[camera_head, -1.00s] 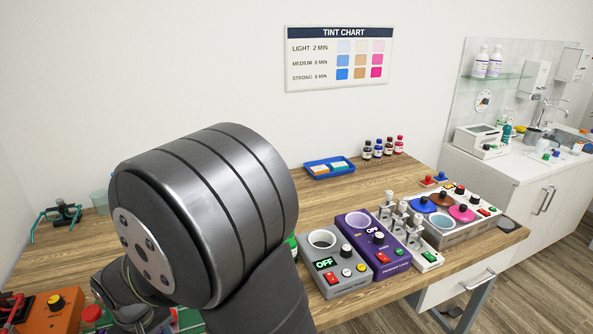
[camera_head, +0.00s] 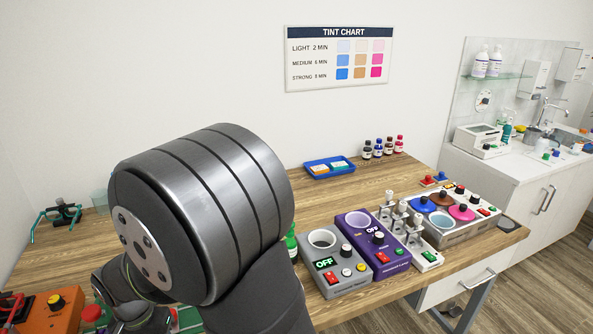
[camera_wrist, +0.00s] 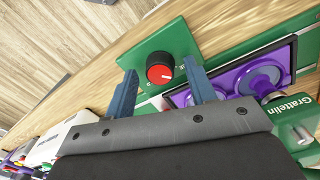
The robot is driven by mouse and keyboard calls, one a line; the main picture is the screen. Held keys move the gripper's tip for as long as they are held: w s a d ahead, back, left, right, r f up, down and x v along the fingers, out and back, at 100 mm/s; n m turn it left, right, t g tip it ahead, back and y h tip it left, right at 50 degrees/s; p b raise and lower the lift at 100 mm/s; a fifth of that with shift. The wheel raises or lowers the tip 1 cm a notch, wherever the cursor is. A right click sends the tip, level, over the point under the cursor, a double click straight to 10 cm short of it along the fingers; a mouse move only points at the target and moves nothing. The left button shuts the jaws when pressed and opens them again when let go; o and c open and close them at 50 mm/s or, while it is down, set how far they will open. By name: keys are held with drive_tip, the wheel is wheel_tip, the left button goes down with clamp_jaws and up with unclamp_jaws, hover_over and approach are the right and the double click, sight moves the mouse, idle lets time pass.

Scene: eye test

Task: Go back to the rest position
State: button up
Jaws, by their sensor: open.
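My gripper (camera_wrist: 160,68) shows in the wrist view as two blue-grey fingers spread apart. Nothing is held between them. A red knob (camera_wrist: 160,74) on a green box (camera_wrist: 183,42) appears between the fingertips. I cannot tell how far the fingers are from it. In the head view my large grey arm fills the lower left and middle, and my gripper cannot be seen there.
A purple framed part (camera_wrist: 232,80) and a green "Grattelin" block (camera_wrist: 290,118) lie right of the fingers. In the head view, a grey unit (camera_head: 342,283), a purple unit (camera_head: 385,265) and a green bottle (camera_head: 291,246) stand right of my arm. An orange box (camera_head: 45,312) is lower left.

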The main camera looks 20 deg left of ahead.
drive_tip(key=shift+m, duration=1.2)
drive_tip(key=n, duration=1)
idle(0.5)
